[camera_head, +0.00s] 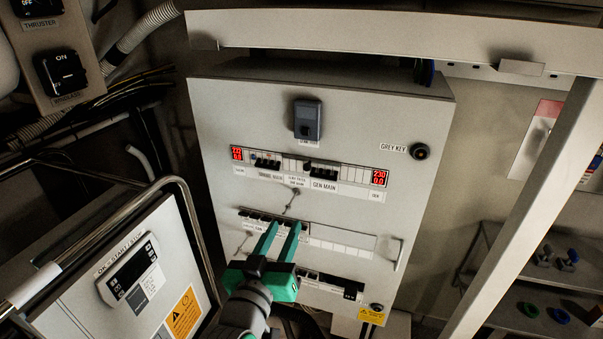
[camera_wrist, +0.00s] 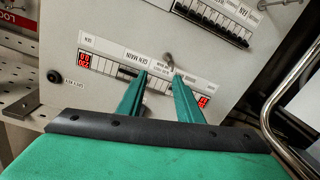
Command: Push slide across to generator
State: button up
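The grey-white electrical panel (camera_head: 225,130) faces me, with an upper breaker row between two red displays. Dark switches labelled GEN MAIN (camera_head: 322,171) sit right of centre, and another dark group (camera_head: 266,162) sits at left. A pale strip (camera_head: 293,166) lies between them; I cannot tell for certain whether it is the slide. My gripper (camera_head: 282,226) has its green fingers apart and empty, below this row in the head view. In the wrist view, my gripper (camera_wrist: 158,76) points at the row near the GEN MAIN label (camera_wrist: 130,71) and partly hides the switches. Contact cannot be told.
A small grey latch (camera_head: 293,194) protrudes below the upper row. A black key knob (camera_head: 420,151) is at upper right. A metal rail (camera_head: 190,215) and control box (camera_head: 85,270) stand at left. A slanted pale post (camera_head: 530,210) stands at right.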

jog(key=m+h, duration=0.2)
send_near(306, 168)
jog(key=x, duration=0.6)
jog(key=shift+d, duration=0.35)
jog(key=shift+w, duration=0.85)
